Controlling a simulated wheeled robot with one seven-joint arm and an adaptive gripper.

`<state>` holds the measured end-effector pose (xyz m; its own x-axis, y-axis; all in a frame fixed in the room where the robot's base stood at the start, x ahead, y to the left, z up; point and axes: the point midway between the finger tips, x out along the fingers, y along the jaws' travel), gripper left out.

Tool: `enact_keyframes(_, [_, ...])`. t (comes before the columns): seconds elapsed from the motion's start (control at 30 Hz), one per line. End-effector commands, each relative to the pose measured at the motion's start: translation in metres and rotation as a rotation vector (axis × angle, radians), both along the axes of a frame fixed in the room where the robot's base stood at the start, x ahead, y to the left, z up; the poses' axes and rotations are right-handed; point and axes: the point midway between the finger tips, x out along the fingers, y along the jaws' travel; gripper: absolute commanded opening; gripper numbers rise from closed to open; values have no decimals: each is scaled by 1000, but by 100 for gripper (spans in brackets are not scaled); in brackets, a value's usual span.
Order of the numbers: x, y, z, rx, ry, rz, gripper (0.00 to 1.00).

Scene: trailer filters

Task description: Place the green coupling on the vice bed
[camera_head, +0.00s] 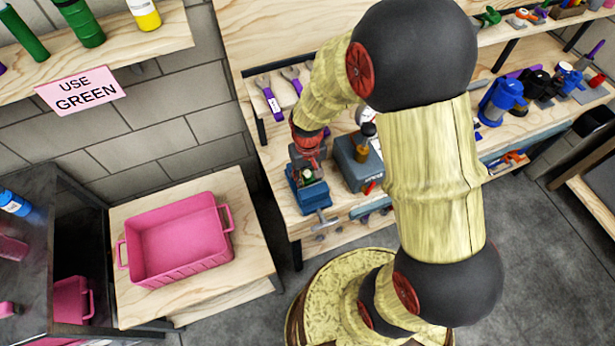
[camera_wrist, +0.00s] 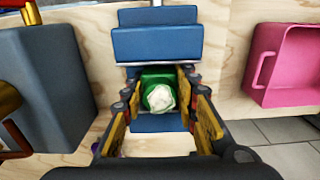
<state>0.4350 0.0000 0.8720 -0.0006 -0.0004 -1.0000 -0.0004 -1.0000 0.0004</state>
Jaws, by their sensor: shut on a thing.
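The green coupling (camera_wrist: 158,96) is between the fingers of my gripper (camera_wrist: 160,88), with a pale whitish end facing the wrist camera. My gripper is shut on it. The blue vice (camera_wrist: 157,42) shows behind and below the coupling in the wrist view, with a jaw block beyond it and more blue under it. In the head view my gripper (camera_head: 307,166) is right over the blue vice (camera_head: 313,197) on the workbench, and a small bit of green shows there. I cannot tell whether the coupling touches the vice bed.
A grey machine block (camera_head: 357,165) stands close to the vice's right; it fills the left of the wrist view (camera_wrist: 48,80). A pink bin (camera_head: 178,240) sits on a separate wooden table at left. Purple-handled wrenches (camera_head: 272,103) lie behind. Blue tools (camera_head: 500,98) stand farther right.

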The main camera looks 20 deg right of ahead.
Motion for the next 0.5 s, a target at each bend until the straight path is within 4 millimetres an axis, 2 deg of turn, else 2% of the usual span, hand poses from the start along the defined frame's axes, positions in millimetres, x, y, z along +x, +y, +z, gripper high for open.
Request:
enact_keyframes(0.23, [0, 0, -5, 0, 0, 0, 1])
enact_keyframes(0.27, [0, 0, -5, 0, 0, 0, 30])
enact_keyframes(0.5, [0, 0, -4, 0, 0, 0, 44])
